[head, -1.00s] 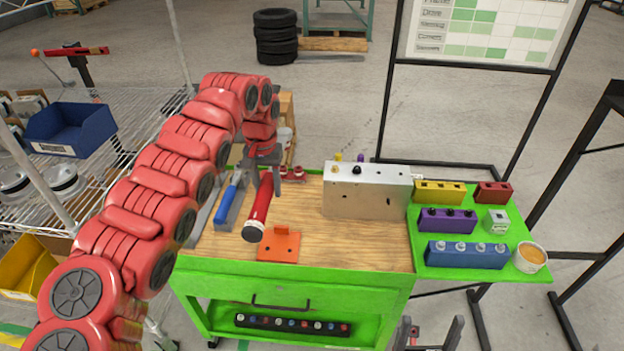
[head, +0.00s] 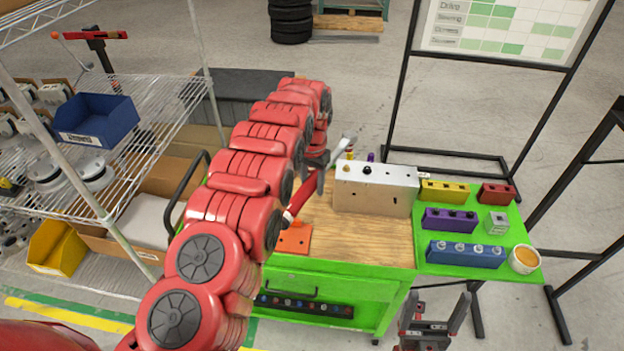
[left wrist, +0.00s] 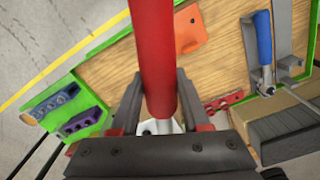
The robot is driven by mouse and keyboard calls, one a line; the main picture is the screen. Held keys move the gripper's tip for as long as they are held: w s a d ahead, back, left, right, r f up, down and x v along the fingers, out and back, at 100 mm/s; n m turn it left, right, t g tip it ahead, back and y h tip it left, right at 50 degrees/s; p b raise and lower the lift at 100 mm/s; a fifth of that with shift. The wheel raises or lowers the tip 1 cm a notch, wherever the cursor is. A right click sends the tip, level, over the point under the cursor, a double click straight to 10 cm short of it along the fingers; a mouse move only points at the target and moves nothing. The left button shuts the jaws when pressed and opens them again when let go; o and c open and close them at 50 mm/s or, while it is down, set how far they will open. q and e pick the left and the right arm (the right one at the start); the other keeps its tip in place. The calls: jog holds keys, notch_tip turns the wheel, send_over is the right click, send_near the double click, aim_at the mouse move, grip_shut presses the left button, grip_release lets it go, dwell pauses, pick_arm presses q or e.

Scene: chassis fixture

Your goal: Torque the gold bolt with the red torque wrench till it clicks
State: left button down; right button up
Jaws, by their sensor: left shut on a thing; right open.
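My left gripper (head: 318,172) is shut on the red torque wrench (head: 301,197). The wrench is tilted, its red handle low and its silver head up, near the back left corner of the silver chassis block (head: 375,195). A gold bolt (head: 346,168) stands on the block's top at the left, beside a black one (head: 367,170). I cannot tell whether the wrench head touches anything. In the left wrist view the red handle (left wrist: 153,50) runs between the fingers (left wrist: 157,105). My right gripper (head: 434,322) is open and empty in front of the cart.
An orange plate (head: 294,238) lies on the wooden top. A green side shelf (head: 475,262) holds yellow, red, purple and blue blocks and a cup (head: 525,259). A wire rack (head: 130,180) stands left. A blue-handled tool (left wrist: 263,40) shows in the left wrist view.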

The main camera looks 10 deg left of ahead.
pick_arm(q)
jog(key=shift+d+f, duration=0.1)
jog(key=shift+f, duration=0.5)
notch_tip(320, 180, down, 4)
jog(key=shift+f, duration=0.2)
jog(key=shift+s, duration=0.1)
jog(key=shift+f+b, duration=0.8)
jog(key=shift+f, duration=0.25)
jog(key=shift+a+f+b, duration=0.1)
jog(key=shift+a+b, duration=0.1)
jog(key=shift+b, duration=0.2)
dwell(0.6)
jog(key=shift+w+a+m+b, duration=0.25)
jog(key=shift+a+m+b, duration=0.05)
jog(key=shift+a+b, duration=0.35)
